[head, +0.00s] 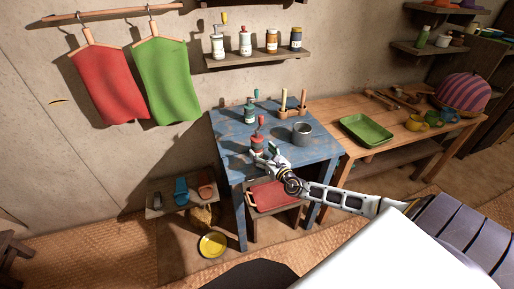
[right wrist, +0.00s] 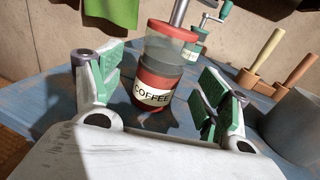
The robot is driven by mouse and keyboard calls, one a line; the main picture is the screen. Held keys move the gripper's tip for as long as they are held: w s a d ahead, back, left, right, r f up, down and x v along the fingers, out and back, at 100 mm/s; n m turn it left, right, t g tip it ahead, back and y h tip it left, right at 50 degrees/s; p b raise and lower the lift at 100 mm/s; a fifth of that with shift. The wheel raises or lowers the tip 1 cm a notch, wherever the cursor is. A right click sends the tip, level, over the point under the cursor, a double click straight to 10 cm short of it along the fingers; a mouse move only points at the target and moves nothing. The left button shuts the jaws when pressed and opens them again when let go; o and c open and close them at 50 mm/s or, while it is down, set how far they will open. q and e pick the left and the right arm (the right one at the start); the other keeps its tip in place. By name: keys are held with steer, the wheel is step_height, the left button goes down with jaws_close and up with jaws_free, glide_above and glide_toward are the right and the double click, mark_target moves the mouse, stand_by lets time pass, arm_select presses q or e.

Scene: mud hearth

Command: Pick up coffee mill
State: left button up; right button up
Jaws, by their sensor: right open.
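The coffee mill (right wrist: 154,97) is red with a clear upper part and a label reading COFFEE. It stands upright on the blue table (head: 225,134), near its front edge; in the head view the mill (head: 257,144) is just beyond my right gripper (head: 267,157). My right gripper is open, and in the right wrist view its green-padded fingers show on either side of the mill, with visible gaps. Whether the mill is fully between the fingertips is unclear. A second mill, green with a crank (right wrist: 203,46), stands behind it. My left gripper is out of view.
A grey pot (head: 302,133) and wooden-handled tools in a holder (head: 283,113) stand right of the mills. A wooden table with a green tray (head: 367,129) adjoins on the right. A wall shelf (head: 255,59) holds several jars. Red and green cloths hang at left.

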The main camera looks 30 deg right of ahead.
mark_target(261, 150)
steer(key=shift+w, duration=2.45)
steer(key=c, duration=1)
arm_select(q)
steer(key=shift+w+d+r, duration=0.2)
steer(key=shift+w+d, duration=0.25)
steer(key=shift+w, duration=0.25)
arm_select(e)
steer(key=shift+c, duration=0.9)
steer(key=shift+d+r, duration=0.1)
